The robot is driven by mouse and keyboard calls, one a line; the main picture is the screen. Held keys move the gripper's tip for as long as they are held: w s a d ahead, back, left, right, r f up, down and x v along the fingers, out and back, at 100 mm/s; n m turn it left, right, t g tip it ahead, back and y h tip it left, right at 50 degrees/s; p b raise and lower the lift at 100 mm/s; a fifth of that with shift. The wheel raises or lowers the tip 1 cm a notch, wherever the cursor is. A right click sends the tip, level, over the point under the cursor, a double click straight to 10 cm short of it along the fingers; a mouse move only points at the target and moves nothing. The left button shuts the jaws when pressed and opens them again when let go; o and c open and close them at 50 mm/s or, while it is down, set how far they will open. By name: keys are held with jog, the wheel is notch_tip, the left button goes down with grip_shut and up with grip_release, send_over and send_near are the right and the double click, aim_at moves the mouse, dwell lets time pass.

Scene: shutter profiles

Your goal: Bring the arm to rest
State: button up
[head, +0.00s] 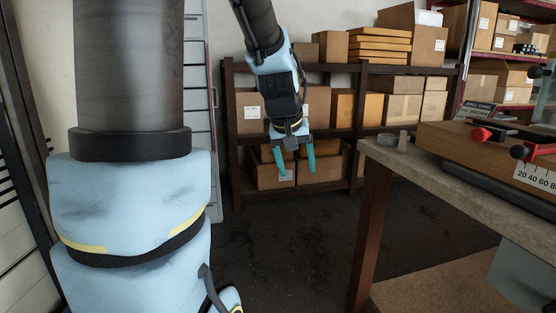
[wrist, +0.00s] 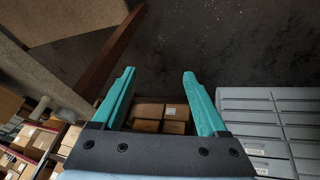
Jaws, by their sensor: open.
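My gripper (head: 296,172) hangs from the light-blue arm in the middle of the head view, fingers pointing down. Its two teal fingers are apart with nothing between them. It is in free air to the left of the workbench, in front of the shelf as seen from the head. In the wrist view my gripper (wrist: 154,82) also shows open and empty, with dark floor and some boxes beyond the fingers.
A workbench (head: 462,168) stands at the right with a wooden block, a ruler and red-knobbed tools on it. A dark shelf (head: 340,139) with several cardboard boxes is behind. Grey drawers (wrist: 270,125) show at the right in the wrist view. The dark floor (head: 285,255) is clear.

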jog(key=s+a+f+g+y, duration=0.2)
jog(key=s+a+f+g, duration=0.1)
jog(key=s+a+f, duration=0.85)
notch_tip(320, 180, up, 16)
jog(key=p, duration=1.4)
jog(key=shift+s+d+f, duration=0.2)
jog(key=shift+s+f, duration=0.05)
jog(key=shift+s, duration=0.05)
